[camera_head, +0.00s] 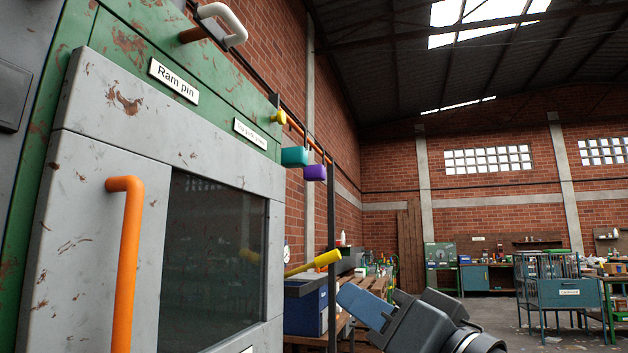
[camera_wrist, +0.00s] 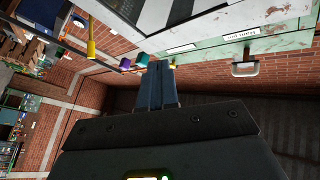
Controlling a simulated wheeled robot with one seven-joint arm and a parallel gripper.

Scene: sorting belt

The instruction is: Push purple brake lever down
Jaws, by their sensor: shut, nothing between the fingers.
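The purple block that looks like the brake lever's end (camera_head: 315,173) sits high beside the green machine, right of a teal block (camera_head: 294,156). In the wrist view the purple block (camera_wrist: 125,63) and the teal block (camera_wrist: 142,59) show just left of my fingertips. My gripper (camera_head: 352,306) is low at centre right in the head view, below the purple block and apart from it in the picture. In the wrist view my gripper (camera_wrist: 159,66) has its fingers together and empty. How the purple lever is mounted is too small to tell.
The machine has a grey door (camera_head: 90,190) with an orange handle (camera_head: 124,265) and a dark window. A yellow lever (camera_head: 315,263) slants near my gripper, by a dark post (camera_head: 332,225). A white-and-brown handle (camera_head: 225,22) is at the top. Benches stand farther back.

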